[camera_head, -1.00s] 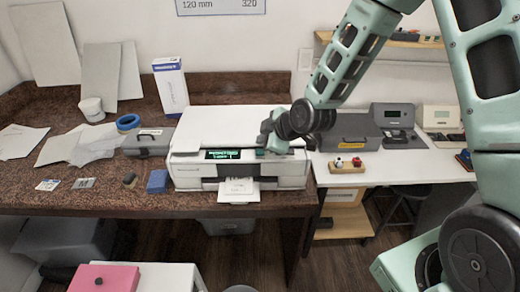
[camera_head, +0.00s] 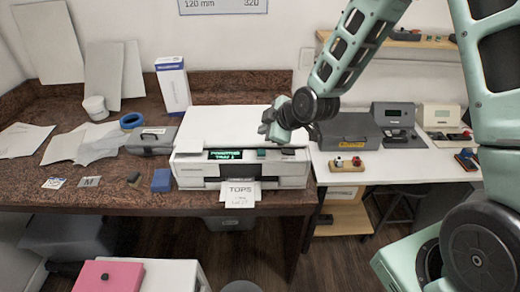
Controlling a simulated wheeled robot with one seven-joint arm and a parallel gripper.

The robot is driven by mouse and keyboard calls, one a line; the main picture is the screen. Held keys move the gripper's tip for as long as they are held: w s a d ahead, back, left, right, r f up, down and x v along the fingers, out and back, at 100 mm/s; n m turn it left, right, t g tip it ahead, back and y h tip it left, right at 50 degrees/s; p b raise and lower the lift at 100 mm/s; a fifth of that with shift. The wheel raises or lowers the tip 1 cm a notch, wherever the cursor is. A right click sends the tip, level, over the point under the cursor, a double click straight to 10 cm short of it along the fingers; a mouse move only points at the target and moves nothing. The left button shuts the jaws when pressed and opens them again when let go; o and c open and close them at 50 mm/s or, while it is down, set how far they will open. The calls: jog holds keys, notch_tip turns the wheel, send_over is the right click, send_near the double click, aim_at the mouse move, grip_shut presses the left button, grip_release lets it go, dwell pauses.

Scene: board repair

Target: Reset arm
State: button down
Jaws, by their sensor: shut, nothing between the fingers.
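My gripper (camera_head: 268,132) is at the end of my green arm, just above the front right of a white printer (camera_head: 240,176). It is shut and empty. I cannot tell whether it touches the printer. Part of the printer's right top is hidden behind my gripper and wrist.
A grey toolbox (camera_head: 152,141), blue tape roll (camera_head: 131,120) and blue block (camera_head: 161,180) lie left of the printer. A pink box (camera_head: 109,277) is low in front.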

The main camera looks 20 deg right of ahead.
jog(key=s+a+r+m+g+b, duration=0.15)
jog(key=s+a+g+b, duration=0.5)
jog(key=s, duration=0.95)
jog(key=s+r+m+g+h, duration=0.1)
jog(key=s+m+g+h, duration=0.1)
jog(key=s, duration=1.4)
jog(key=shift+s+a+r+m+h+b, duration=0.25)
jog(key=shift+m+h, duration=0.35)
jog(key=shift+m, duration=0.65)
